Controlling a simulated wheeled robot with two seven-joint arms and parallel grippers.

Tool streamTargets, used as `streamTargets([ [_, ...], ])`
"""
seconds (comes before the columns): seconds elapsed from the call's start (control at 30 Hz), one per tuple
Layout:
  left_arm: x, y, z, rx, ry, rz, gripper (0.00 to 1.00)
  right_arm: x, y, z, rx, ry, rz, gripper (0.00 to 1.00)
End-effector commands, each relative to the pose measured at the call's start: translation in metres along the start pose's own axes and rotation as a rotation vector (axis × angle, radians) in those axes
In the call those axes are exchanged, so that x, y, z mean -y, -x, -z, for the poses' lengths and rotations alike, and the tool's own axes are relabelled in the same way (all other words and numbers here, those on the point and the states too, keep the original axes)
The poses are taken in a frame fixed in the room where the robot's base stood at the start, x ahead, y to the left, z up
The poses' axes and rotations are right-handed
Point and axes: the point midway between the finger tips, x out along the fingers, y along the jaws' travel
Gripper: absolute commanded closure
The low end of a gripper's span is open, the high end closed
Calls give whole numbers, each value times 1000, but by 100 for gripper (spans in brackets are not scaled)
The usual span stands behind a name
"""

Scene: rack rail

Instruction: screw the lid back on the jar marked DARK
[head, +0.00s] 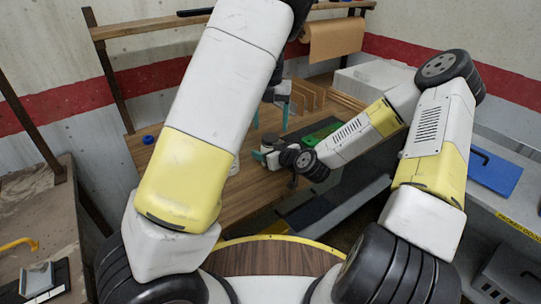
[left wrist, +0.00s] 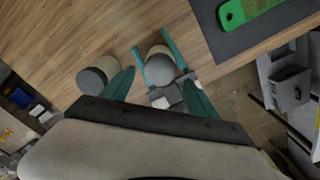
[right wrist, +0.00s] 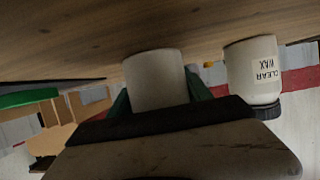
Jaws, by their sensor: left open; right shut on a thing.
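A pale jar (right wrist: 155,80) with a grey top (left wrist: 160,70) stands between the teal fingers of my right gripper (right wrist: 160,94), which is shut on it. No label shows on this jar, so I cannot read DARK. I cannot tell whether its grey top is a lid. My left gripper (head: 271,108) is open and empty, above the held jar; its fingers spread on either side of the jar's top in the left wrist view. A second jar (right wrist: 250,65), marked CLEAR WAX, has a dark lid and stands beside it on the table.
The wooden table (head: 240,200) carries a dark mat with a green item (left wrist: 250,8) beside the held jar. A small blue object (head: 148,139) lies at the left. Wooden dividers (head: 308,93) stand behind. The table's edge is close to the jars.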

Motion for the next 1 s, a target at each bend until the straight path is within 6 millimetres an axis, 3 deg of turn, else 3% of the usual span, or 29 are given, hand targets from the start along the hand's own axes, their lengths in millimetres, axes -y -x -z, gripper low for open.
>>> streamTargets([
  [0.1, 0, -19, 1, -2, 1, 0, 31, 0, 0, 0, -1, 0, 0, 100],
  [0.3, 0, -39, 0, 1, 0, 0, 31, 0, 0, 0, -1, 0, 0, 100],
  [0.67, 0, -43, 0, 1, 0, 0, 31, 0, 0, 0, -1, 0, 0, 100],
  [1.0, 0, -43, 0, 1, 0, 0, 96, 0, 0, 0, -1, 0, 0, 100],
])
